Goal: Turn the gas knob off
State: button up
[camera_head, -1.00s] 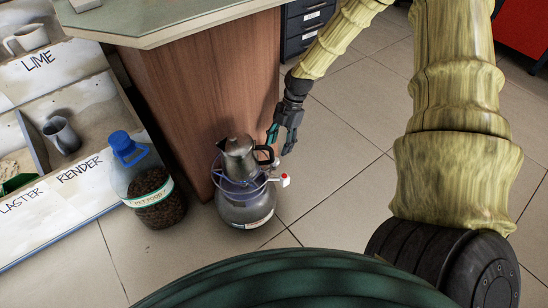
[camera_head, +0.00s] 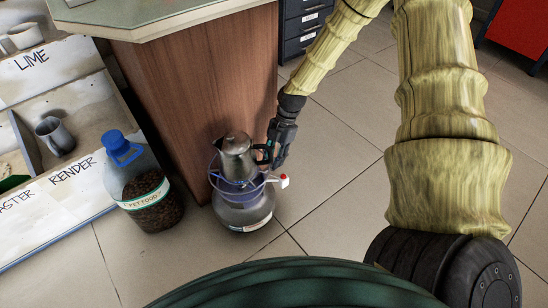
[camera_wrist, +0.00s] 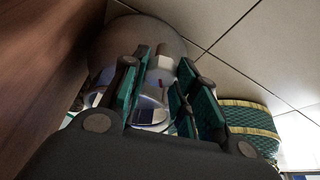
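The gas knob (camera_head: 284,181), white with a red spot, sticks out on the right side of a small gas stove. The stove sits on a grey gas cylinder (camera_head: 243,213), which also shows in the wrist view (camera_wrist: 150,32). A metal kettle (camera_head: 236,160) stands on the burner, its black handle facing right. My gripper (camera_head: 268,158) points down beside the kettle handle, above and slightly left of the knob in the head view. In the wrist view my gripper (camera_wrist: 160,100) has its fingers apart, with blue and white stove parts seen between them. I cannot tell whether it touches the handle.
A wooden counter panel (camera_head: 195,100) rises close behind the stove. A clear jug with a blue cap (camera_head: 150,205) stands to the left, near a display of bins (camera_head: 45,200). The tiled floor (camera_head: 335,170) right of the stove is clear.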

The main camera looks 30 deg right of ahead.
jog(key=shift+c, duration=1.4)
